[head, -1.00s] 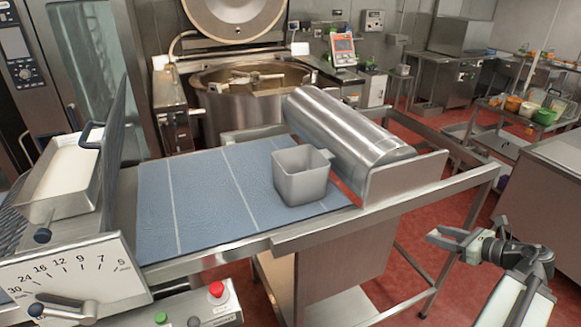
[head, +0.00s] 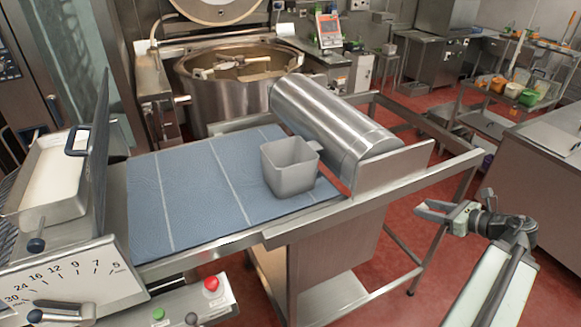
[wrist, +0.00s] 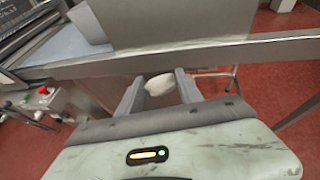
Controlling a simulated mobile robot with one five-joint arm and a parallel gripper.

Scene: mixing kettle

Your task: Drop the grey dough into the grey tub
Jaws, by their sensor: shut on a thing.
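The grey tub (head: 289,168) is an open, square container with a small handle. It stands upright on the blue belt, beside the steel roller; its inside looks empty from here. My gripper (head: 432,211) is out to the right of the belt table, apart from the tub. In the wrist view my gripper (wrist: 158,90) is shut on the grey dough (wrist: 159,85), a small pale rounded lump between the two fingers. The dough is hard to make out in the head view. A part of the tub (wrist: 88,22) shows at the top left of the wrist view.
The blue belt (head: 185,195) lies on a steel table. The steel roller (head: 330,120) and its end plate (head: 392,182) stand between the tub and my gripper. A table rail (head: 375,196) runs along the near edge. Red floor (head: 400,265) is open around my arm.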

